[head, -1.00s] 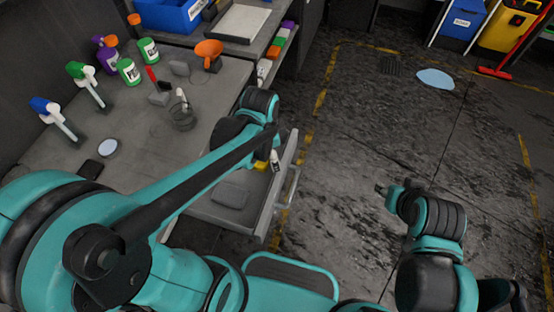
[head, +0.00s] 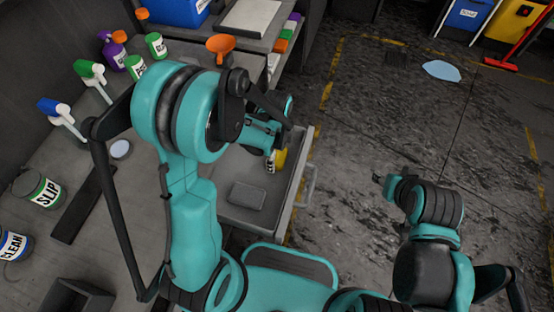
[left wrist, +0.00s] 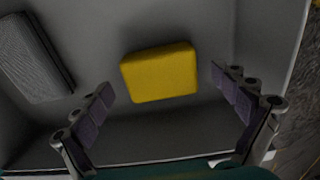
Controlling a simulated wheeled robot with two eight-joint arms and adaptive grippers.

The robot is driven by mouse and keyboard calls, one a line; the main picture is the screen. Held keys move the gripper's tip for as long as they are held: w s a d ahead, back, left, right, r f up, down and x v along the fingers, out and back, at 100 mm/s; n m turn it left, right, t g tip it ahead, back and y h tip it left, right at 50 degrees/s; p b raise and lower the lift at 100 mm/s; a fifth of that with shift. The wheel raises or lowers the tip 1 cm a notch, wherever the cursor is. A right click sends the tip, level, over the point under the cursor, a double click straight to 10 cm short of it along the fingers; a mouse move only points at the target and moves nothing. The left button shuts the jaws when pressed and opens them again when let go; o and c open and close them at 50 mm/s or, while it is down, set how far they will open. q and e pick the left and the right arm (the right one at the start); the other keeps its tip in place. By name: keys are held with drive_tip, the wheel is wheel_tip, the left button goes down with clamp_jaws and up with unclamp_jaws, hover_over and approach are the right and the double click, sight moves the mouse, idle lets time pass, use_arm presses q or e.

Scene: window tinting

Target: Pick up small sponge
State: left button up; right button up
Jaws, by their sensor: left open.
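A small yellow sponge (left wrist: 160,72) lies in an open grey drawer (head: 298,184). It also shows in the head view (head: 281,158), partly hidden by my arm. My left gripper (left wrist: 160,84) is open and empty, pointing into the drawer. In the left wrist view its two fingers stand apart, one on each side of the sponge and not touching it. In the head view the left gripper is mostly hidden behind its own arm. My right gripper (head: 379,180) is over the floor to the right, too small to read.
A grey ribbed block (left wrist: 36,56) lies in the same drawer, left of the sponge; it shows in the head view (head: 248,196). The floor to the right is mostly clear.

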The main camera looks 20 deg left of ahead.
sight(277, 155)
use_arm(q)
drive_tip(key=shift+f, duration=0.65)
drive_tip(key=shift+r, duration=0.1)
drive_tip(key=shift+c, duration=1.2)
drive_tip(key=c, duration=0.7)
drive_tip(key=shift+r, duration=0.1)
wheel_tip(277, 155, up, 10)
drive_tip(key=p, duration=0.4)
drive_tip(key=o, duration=0.3)
drive_tip(key=c, duration=0.5)
